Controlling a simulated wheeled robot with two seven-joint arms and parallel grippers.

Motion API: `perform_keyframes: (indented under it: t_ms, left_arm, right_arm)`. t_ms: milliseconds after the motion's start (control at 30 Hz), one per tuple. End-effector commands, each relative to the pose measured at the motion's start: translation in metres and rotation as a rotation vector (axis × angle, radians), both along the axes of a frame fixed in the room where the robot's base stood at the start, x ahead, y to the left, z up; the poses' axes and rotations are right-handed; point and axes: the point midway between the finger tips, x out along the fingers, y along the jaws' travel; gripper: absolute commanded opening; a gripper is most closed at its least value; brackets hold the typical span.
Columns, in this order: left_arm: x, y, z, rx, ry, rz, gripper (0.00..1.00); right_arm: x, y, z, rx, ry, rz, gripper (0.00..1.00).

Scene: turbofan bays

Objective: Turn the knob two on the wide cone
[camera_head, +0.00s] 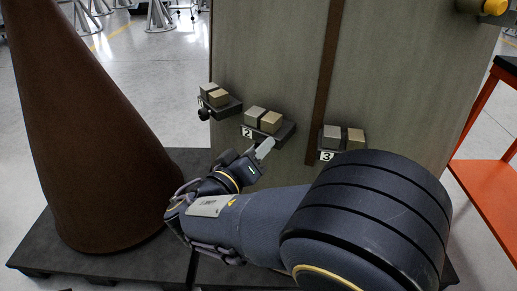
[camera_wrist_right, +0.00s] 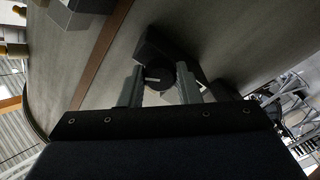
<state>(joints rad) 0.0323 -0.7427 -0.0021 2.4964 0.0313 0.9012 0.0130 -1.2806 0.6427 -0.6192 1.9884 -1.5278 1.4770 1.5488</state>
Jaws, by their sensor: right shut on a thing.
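The wide cone (camera_head: 285,50) is a large grey-green body with a brown vertical strip, in the middle of the head view. A dark bracket labelled 2 (camera_head: 284,132) carries two small blocks, one grey and one tan. My right gripper (camera_head: 264,149) reaches up to this bracket from below. In the wrist view the dark round knob (camera_wrist_right: 158,78) with a light mark sits between my two fingers, which are shut on it. In the head view the knob is hidden by the gripper. My left gripper is not in view.
Similar brackets stand on either side: one at left (camera_head: 234,108) with a dark knob below, and one labelled 3 (camera_head: 357,147). A tall brown cone (camera_head: 85,120) stands left on a dark platform (camera_head: 110,266). An orange shelf (camera_head: 488,192) is at right.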

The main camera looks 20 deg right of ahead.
Motion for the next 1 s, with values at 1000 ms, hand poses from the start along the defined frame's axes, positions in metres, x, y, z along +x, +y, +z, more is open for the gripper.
perform_keyframes:
  t_ms: [1000]
  left_arm:
    - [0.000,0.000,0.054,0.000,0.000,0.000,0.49]
  right_arm:
    - [0.000,0.000,0.004,-0.408,0.439,0.001,0.07]
